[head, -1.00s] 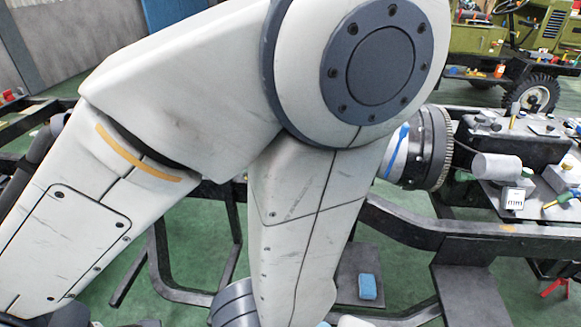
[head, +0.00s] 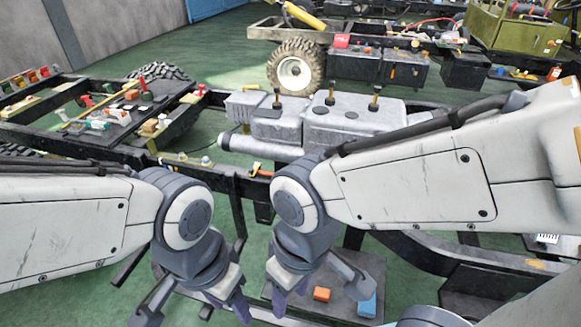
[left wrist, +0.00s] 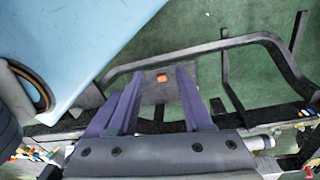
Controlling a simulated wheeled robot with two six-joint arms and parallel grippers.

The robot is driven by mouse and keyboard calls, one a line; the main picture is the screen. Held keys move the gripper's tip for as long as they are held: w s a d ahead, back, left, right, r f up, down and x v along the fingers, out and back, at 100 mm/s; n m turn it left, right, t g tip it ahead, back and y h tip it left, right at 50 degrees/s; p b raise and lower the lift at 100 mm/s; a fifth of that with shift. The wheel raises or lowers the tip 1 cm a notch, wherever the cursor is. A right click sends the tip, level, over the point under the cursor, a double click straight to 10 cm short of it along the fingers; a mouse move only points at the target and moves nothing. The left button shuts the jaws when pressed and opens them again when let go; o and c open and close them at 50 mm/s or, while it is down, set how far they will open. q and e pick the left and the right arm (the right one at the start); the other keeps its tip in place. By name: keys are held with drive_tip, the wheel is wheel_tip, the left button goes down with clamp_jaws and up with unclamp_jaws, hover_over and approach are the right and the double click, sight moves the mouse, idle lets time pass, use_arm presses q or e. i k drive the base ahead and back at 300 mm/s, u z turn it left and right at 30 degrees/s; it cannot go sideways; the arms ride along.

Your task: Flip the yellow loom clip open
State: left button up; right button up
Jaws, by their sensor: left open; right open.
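A small orange-yellow piece (head: 262,172) sits on the dark chassis rail in the middle of the head view; it may be the yellow loom clip, but it is too small to tell its state. My left gripper (head: 195,312) is open and empty, pointing down, lower and left of that piece. In the left wrist view its two purple fingers (left wrist: 157,88) stand apart with nothing between them. My right gripper (head: 318,288) is open and hangs just right of the left one, also below the piece. Neither gripper touches it.
A grey engine unit (head: 345,120) stands behind the rail. Loose tools and parts lie on a tray (head: 120,120) at left. Dark rails run across.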

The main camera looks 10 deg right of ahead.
sight(253, 169)
drive_tip(key=z, duration=0.05)
drive_tip(key=k, duration=0.65)
drive_tip(key=z, duration=0.6)
drive_tip(key=i, duration=1.5)
drive_tip(key=u, duration=0.45)
